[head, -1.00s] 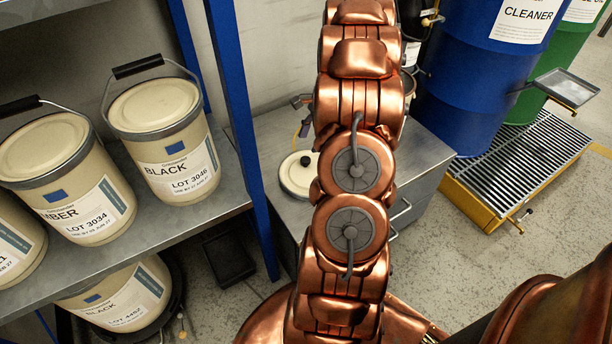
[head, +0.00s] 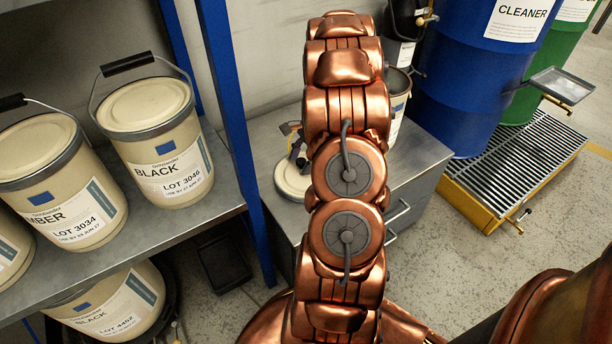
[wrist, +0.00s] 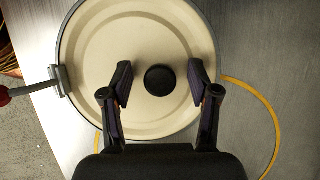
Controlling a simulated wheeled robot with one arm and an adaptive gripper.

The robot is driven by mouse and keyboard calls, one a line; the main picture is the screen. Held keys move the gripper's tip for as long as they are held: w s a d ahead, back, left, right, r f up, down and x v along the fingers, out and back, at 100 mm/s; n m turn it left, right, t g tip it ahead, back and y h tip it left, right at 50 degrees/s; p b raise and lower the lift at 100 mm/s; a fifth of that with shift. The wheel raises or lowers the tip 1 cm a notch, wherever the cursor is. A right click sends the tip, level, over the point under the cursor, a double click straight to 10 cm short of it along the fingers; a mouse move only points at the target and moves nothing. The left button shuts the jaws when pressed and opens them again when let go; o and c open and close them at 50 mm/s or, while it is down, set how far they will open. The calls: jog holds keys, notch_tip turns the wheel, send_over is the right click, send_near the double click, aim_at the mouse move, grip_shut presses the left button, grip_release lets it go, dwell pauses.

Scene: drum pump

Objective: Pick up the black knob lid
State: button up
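The round cream lid (wrist: 100,35) with a grey rim and a black knob (wrist: 160,80) at its middle lies on a grey metal bench. It also shows in the head view (head: 288,182), partly behind my copper arm. My gripper (wrist: 162,82) is open, with one finger on each side of the knob and a gap to both. In the head view my gripper (head: 296,150) is small and just over the lid, and the knob cannot be made out there. From the wrist view I cannot tell how high the fingertips are above the lid.
A grey bracket with a red-handled tool (wrist: 28,90) is at the lid's left rim. A yellow curve (wrist: 268,105) runs on the bench (head: 425,150). Labelled pails (head: 165,145) stand on the shelf at left. A blue drum (head: 465,85) stands at right behind the bench.

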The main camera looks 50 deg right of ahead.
grip_shut()
dwell(0.3)
